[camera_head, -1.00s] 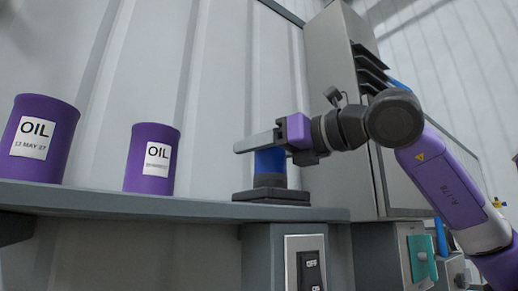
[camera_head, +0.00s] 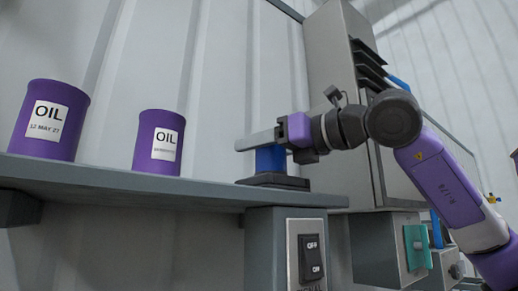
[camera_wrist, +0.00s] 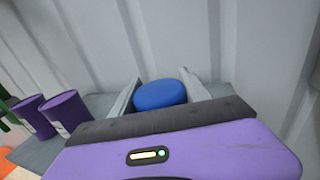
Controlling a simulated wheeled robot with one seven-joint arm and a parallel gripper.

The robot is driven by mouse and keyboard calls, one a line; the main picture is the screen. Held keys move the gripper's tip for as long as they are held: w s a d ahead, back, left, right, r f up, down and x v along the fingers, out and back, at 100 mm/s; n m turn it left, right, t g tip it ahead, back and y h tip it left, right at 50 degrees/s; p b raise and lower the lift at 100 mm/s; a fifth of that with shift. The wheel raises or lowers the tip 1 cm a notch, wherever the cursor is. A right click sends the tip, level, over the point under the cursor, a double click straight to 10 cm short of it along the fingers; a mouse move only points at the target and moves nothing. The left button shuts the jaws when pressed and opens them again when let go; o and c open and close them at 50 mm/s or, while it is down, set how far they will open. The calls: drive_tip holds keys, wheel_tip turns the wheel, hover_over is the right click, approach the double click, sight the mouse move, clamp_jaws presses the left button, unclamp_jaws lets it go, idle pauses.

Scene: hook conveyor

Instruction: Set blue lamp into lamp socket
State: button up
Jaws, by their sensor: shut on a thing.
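The blue lamp (camera_head: 270,159) stands upright on the shelf's right part, between the fingers of my gripper (camera_head: 258,142). My gripper is shut on it near its top and reaches in from the right. The lamp's lower end meets a dark stepped base (camera_head: 273,182), which looks like the lamp socket. I cannot tell whether the lamp is fully seated in it. In the wrist view the lamp's round blue top (camera_wrist: 160,95) lies between the two grey fingers (camera_wrist: 160,92). The socket is hidden there.
Two purple oil cans (camera_head: 48,120) and (camera_head: 157,143) stand on the grey shelf (camera_head: 150,187) to the left. A switch box (camera_head: 310,258) is below the shelf. A tall grey cabinet (camera_head: 335,100) stands behind on the right. The shelf between cans and base is clear.

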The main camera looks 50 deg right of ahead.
drive_tip(key=shift+f+b, duration=0.45)
drive_tip(key=shift+b, duration=0.1)
idle(0.5)
drive_tip(key=o, duration=1.7)
drive_tip(key=shift+d, duration=0.1)
